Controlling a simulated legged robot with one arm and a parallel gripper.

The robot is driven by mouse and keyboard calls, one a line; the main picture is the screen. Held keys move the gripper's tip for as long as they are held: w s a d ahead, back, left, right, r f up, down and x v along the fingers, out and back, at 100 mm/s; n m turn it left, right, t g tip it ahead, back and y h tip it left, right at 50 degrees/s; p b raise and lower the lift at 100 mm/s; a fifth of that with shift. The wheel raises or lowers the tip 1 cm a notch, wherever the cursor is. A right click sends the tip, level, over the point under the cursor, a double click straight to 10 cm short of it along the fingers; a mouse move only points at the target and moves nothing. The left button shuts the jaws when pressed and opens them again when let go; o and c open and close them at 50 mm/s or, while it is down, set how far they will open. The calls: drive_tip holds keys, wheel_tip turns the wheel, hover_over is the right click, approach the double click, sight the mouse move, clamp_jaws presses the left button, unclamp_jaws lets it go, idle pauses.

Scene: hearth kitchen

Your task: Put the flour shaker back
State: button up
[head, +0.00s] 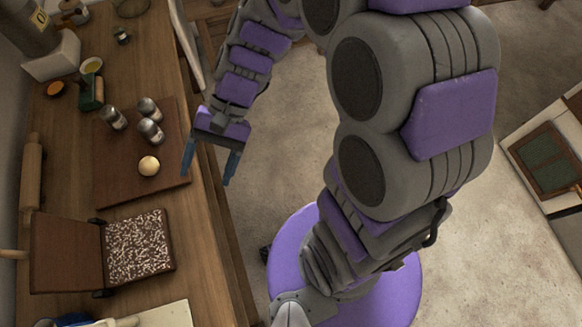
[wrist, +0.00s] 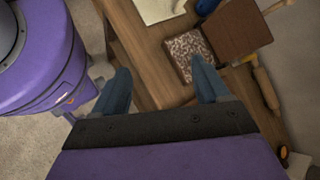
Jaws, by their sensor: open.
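Three small metal-topped shakers stand together on a dark wooden board (head: 112,187) on the counter: a left one (head: 113,118), an upper right one (head: 149,109) and a lower right one (head: 151,131). I cannot tell which of them is the flour shaker. My gripper (head: 207,174) is open and empty, to the right of the shakers near the counter's edge. In the wrist view my gripper's blue fingers (wrist: 162,88) are spread with nothing between them. The shakers do not show in the wrist view.
A pale round ball (head: 149,166) sits on the board below the shakers. A hinged brown box with a speckled inside (head: 138,247) lies open nearer the front. A rolling pin (head: 31,180) lies at the left. A green object (head: 90,92) and small bowls stand behind. Open floor lies right.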

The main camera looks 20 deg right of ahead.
drive_tip(key=s+d+r+n+t+h, duration=0.1)
drive_tip(key=s+d+h, duration=0.3)
drive_tip(key=d, duration=0.5)
drive_tip(key=s+d+r+n+t+h, duration=0.1)
drive_tip(key=s+d+n+t+h, duration=0.1)
drive_tip(key=s+d, duration=0.5)
drive_tip(key=shift+d+t+h, duration=0.6)
drive_tip(key=shift+d+h, duration=0.4)
drive_tip(key=shift+d, duration=0.05)
